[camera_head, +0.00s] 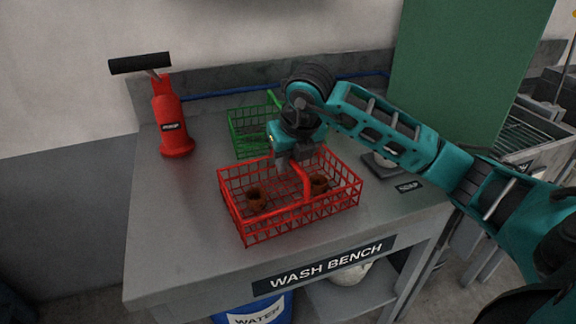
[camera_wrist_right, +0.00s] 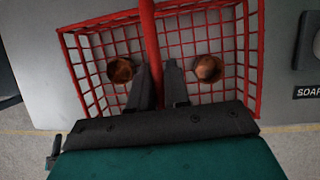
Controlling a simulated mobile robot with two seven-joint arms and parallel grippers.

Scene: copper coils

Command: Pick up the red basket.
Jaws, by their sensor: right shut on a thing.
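The red basket (camera_head: 297,223) is a wire-mesh basket on the grey wash bench (camera_head: 180,240), near its front edge, with two copper coils (camera_head: 256,199) (camera_head: 318,184) inside. Its red handle arches across the middle. My right gripper (camera_head: 292,166) is above the basket, shut on the handle. In the right wrist view the fingers (camera_wrist_right: 160,84) sit on both sides of the handle (camera_wrist_right: 150,40), with a coil on each side. I cannot tell whether the basket touches the bench. My left gripper is not in view.
A green basket (camera_head: 246,133) stands behind the red one. A red pump (camera_head: 170,120) is at the back left. A dark grey item (camera_head: 380,165) and a label lie to the right, under my arm. A green panel (camera_head: 465,70) rises at the back right. The bench's left front is clear.

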